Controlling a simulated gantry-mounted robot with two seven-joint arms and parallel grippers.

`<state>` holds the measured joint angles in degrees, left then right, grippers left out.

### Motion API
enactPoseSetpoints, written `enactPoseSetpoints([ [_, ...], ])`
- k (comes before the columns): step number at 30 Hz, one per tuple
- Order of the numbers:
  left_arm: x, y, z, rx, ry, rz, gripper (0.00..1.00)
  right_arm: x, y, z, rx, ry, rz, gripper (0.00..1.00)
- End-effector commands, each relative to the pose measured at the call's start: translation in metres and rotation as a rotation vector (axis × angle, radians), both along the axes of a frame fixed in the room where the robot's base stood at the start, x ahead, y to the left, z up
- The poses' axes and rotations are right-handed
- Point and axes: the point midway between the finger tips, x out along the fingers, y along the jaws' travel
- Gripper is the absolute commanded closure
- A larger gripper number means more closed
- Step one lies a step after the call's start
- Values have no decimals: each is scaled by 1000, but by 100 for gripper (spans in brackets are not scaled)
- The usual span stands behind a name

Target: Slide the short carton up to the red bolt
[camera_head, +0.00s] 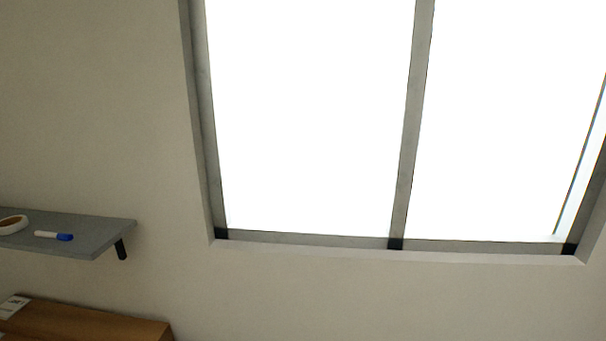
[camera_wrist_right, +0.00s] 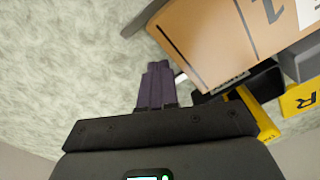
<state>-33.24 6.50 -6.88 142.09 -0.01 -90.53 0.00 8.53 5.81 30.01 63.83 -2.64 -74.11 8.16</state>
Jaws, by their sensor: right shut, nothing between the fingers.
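My right gripper (camera_wrist_right: 156,86) is in the right wrist view, its purple fingers shut together with nothing between them. A tan carton (camera_wrist_right: 205,45) with dark markings and a white label lies to the right of the fingertips, running out of the picture at the top right. I cannot tell whether it is the short carton, or whether the fingers touch it. I see no red bolt in either view. My left gripper is not in view.
In the right wrist view, a yellow-and-black item (camera_wrist_right: 300,98) and a grey item (camera_wrist_right: 300,62) are beside the carton; a pale mottled surface (camera_wrist_right: 60,60) is clear to the left. The head view shows a window (camera_head: 310,120), a shelf (camera_head: 95,235) with a marker (camera_head: 52,236), and a brown box (camera_head: 90,325).

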Motion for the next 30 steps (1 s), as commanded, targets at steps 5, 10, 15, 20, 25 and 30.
enactPoseSetpoints([
  [5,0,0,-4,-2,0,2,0,0,0,-7,-1,-1,0,100],
  [10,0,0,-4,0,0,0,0,0,0,-7,-1,-1,0,100],
  [15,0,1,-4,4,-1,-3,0,0,0,-7,-1,-1,0,100],
  [20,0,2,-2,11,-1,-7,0,1,3,-7,0,0,1,100],
  [25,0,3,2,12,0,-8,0,1,11,-6,1,1,1,100],
  [30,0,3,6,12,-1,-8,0,2,20,-6,1,1,0,100],
])
